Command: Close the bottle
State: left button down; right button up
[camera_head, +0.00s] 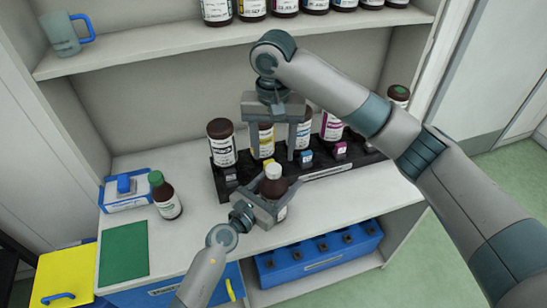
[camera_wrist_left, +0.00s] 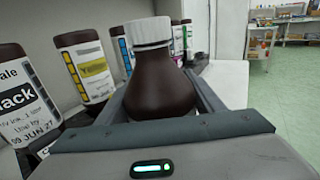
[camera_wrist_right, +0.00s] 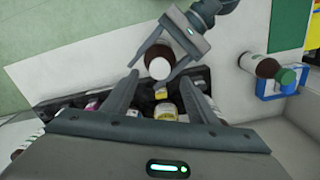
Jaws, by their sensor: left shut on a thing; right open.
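A brown bottle (camera_head: 273,187) with a white cap (camera_head: 273,171) stands upright between the fingers of my left gripper (camera_head: 268,199), which is shut on its body. In the left wrist view the bottle (camera_wrist_left: 160,82) fills the middle, with the white cap (camera_wrist_left: 148,34) on its neck; I cannot tell how tight the cap sits. My right gripper (camera_head: 273,157) is open and empty, pointing down above and slightly behind the bottle. In the right wrist view the cap (camera_wrist_right: 159,68) shows just beyond the open right fingers (camera_wrist_right: 160,92), apart from them.
A black rack (camera_head: 325,172) with several labelled ink bottles stands behind. A green-capped bottle (camera_head: 166,197), a blue-and-white box (camera_head: 127,190) and a green mat (camera_head: 123,252) are at the left. A blue bin (camera_head: 320,254) sits below. The counter between mat and bottle is partly clear.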

notch_tip(320, 180, up, 7)
jog(key=shift+f, duration=0.2)
pick_arm(q)
jog(key=shift+c, duration=2.2)
grip_release()
jog(key=shift+s+a, duration=0.1)
jog(key=shift+s, duration=0.05)
jog(key=b+v, duration=0.3)
jog(key=v, duration=1.4)
pick_arm(e)
jog(key=shift+f, duration=1.7)
pick_arm(q)
jog(key=shift+s, duration=0.15)
